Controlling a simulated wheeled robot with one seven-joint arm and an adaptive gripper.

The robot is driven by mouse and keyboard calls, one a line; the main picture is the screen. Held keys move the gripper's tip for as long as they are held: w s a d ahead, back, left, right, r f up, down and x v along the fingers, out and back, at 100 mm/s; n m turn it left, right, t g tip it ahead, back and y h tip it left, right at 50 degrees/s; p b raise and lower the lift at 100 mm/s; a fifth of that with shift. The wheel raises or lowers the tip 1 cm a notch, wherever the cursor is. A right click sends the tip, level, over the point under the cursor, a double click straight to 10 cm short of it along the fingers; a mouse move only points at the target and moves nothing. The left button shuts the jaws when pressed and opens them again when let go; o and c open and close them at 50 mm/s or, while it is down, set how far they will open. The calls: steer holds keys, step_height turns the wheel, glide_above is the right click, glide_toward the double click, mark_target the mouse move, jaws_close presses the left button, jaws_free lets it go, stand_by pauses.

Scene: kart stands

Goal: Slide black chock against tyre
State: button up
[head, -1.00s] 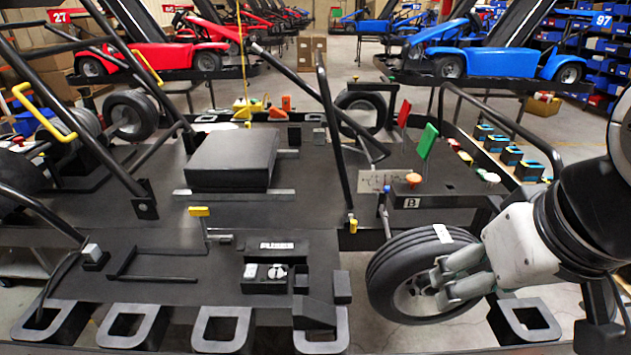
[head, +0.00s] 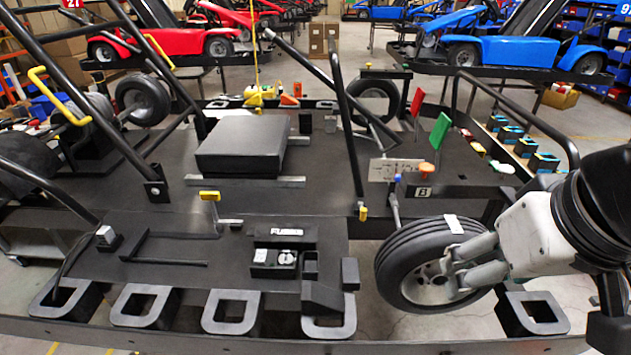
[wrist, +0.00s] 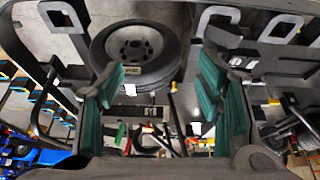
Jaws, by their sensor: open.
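The black chock (head: 322,297) is a dark wedge at the front edge of the kart deck, over a grey D-shaped loop. The black tyre (head: 393,270) stands upright to its right, with a visible gap between them. A small black upright block (head: 350,274) stands beside the chock. My gripper (head: 453,268) is open and empty, and in the head view it overlaps the wheel's right side. In the wrist view the tyre (wrist: 181,52) shows beyond the open fingers (wrist: 160,78). A dark block that may be the chock (wrist: 222,38) appears at upper right there.
A black box (head: 285,262) with white round parts sits left of the chock. Several grey loops (head: 145,304) line the front edge. A post (head: 396,212) and a green flag (head: 439,129) rise behind the tyre. Bare floor (head: 375,315) shows between deck and tyre.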

steer(key=shift+w+a, duration=0.1)
steer(key=shift+w, duration=0.05)
steer(key=c, duration=0.7)
steer(key=shift+w+a+f+n+g, duration=0.1)
steer(key=shift+w+a+n+g, duration=0.05)
steer(key=shift+w+a+n, duration=0.4)
steer(key=shift+w+a+f+n+g, duration=0.1)
steer(key=shift+w+a+n+g, duration=0.2)
steer(key=shift+w, duration=0.35)
jaws_close()
steer(key=n+g+b, duration=0.3)
steer(key=n, duration=0.9)
glide_above(316, 298)
steer(key=w, duration=0.1)
step_height(316, 298, down, 10)
steer(key=a+f+n, duration=0.5)
steer(key=a+f, duration=0.2)
steer(key=a, duration=0.3)
steer(key=shift+g, duration=0.45)
steer(key=shift+w+d+f, duration=0.1)
steer(key=shift+d+f, duration=0.6)
steer(key=shift+f, duration=1)
steer(key=shift+w+d+f, duration=0.15)
steer(key=shift+d+f, duration=0.5)
steer(key=shift+f, duration=1.1)
steer(key=shift+w+d+f, duration=0.1)
steer(key=shift+d+f, duration=0.6)
steer(key=shift+f, duration=1)
